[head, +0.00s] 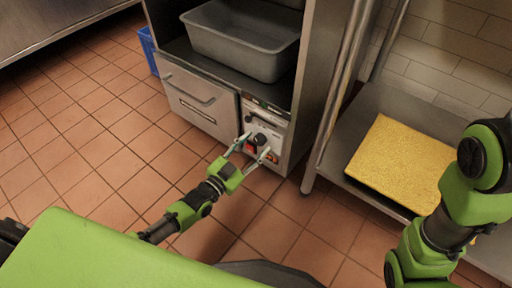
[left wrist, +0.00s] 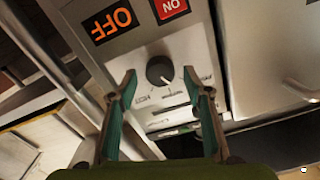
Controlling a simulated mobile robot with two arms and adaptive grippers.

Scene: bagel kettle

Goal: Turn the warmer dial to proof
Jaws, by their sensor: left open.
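The warmer dial (left wrist: 159,69) is a round black knob on the metal control panel, seen in the left wrist view between and beyond my open fingers. It also shows as a small dark knob in the head view (head: 261,139). My left gripper (left wrist: 160,85) is open, its two fingers on either side of the dial in the picture; I cannot tell whether either touches it. In the head view the left gripper (head: 256,148) is right in front of the panel. My right gripper is not in view.
An orange OFF display (left wrist: 110,20) and a red ON switch (left wrist: 170,8) sit beside the dial. A drawer (head: 198,100) is left of the panel, with a grey tub (head: 243,52) above. A rack with a yellow slab (head: 398,160) stands right. Tiled floor is clear at left.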

